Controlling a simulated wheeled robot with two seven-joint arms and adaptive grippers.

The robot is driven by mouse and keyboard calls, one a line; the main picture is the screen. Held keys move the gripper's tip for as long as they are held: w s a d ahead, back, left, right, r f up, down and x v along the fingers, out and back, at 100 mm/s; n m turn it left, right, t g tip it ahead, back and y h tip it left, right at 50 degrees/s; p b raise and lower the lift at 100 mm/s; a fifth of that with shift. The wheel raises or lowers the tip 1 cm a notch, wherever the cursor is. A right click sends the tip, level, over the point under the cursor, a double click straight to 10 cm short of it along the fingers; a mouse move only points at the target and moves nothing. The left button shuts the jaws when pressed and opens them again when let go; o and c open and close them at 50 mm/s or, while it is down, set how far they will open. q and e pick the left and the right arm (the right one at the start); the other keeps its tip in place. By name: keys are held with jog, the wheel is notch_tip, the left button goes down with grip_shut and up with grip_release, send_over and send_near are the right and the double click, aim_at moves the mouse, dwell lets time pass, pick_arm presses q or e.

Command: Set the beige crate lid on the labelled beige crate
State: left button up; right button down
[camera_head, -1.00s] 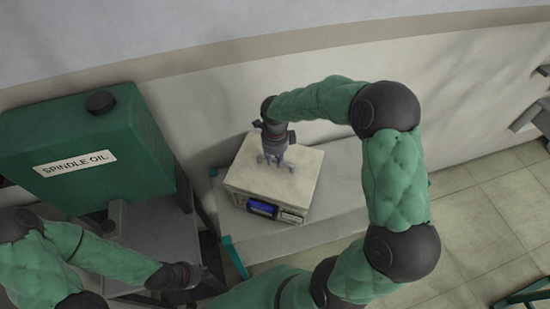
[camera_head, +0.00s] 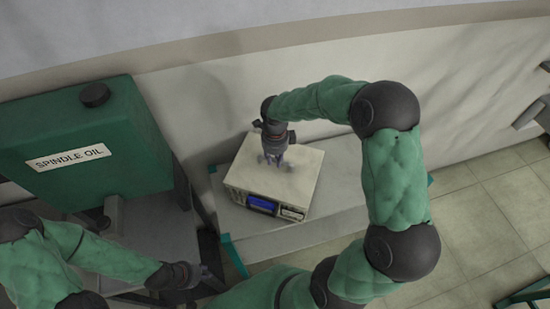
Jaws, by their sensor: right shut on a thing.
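A green spindle oil tank (camera_head: 85,150) stands on a grey stand at the left. The grey bench (camera_head: 345,195) has bare room to the right of the crate. A pale wall runs behind it, and tiled floor is at the right.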

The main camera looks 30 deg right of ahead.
jog(key=c, duration=1)
grip_release()
notch_tip(320, 180, up, 12)
